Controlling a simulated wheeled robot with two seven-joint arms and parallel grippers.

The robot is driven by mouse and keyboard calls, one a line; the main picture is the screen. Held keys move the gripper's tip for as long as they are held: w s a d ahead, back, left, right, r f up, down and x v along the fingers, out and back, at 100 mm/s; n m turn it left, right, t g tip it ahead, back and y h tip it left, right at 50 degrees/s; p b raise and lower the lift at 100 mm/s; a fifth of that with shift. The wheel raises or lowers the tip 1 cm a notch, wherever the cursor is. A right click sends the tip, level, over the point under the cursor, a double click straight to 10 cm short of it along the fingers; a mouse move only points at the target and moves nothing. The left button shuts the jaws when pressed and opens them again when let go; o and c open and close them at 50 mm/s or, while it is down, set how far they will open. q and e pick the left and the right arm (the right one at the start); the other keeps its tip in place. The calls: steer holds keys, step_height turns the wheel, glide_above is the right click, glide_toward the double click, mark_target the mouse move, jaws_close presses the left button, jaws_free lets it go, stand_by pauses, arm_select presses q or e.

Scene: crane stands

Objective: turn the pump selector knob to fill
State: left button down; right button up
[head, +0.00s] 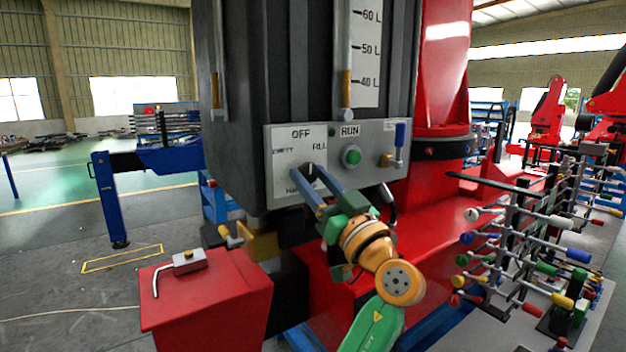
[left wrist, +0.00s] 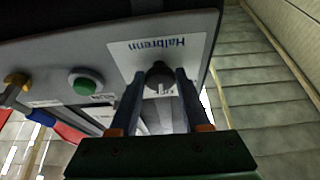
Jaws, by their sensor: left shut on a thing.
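The selector knob (head: 311,171) is a small black knob on a white plate on the grey control panel. OFF is above it, EMPTY at left and a partly hidden FILL label at right. In the left wrist view the black knob (left wrist: 160,75) has a white mark that appears to point toward the OFF side. My left gripper (head: 312,180) reaches up from below right, with its two blue-grey fingers at the knob. In the left wrist view the fingers (left wrist: 160,85) are on either side of the knob, shut on it. My right gripper is not in view.
A green button (head: 351,155) under RUN and a blue-handled valve (head: 397,145) sit right of the knob. A brass valve (head: 252,241) is below the panel. A red box (head: 205,300) stands lower left, and a rack of coloured-knobbed rods (head: 520,245) lower right.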

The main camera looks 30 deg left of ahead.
arm_select(q)
steer(key=shift+m, duration=0.3)
steer(key=m+t+b, duration=0.1)
steer(key=m, duration=0.1)
steer(key=shift+s+m+t+h, duration=0.1)
steer(key=shift+m+t+h, duration=0.3)
steer(key=shift+r+m+t+h, duration=0.1)
steer(key=shift+m+t+h, duration=0.3)
steer(key=shift+m, duration=0.8)
steer(key=m+t+h+p, duration=0.1)
steer(key=m, duration=0.2)
steer(key=shift+s+r, duration=0.1)
steer(key=shift+r, duration=0.05)
steer(key=shift+a+m+t+h+p, duration=0.15)
steer(key=shift+m+h+p, duration=0.25)
steer(key=shift+m, duration=0.4)
steer(key=shift+d+m+t+h+p, duration=0.1)
steer(key=shift+m+t+h+p, duration=0.1)
steer(key=shift+m+p, duration=0.45)
steer(key=shift+m, duration=0.45)
steer(key=shift+c, duration=1.9)
jaws_free()
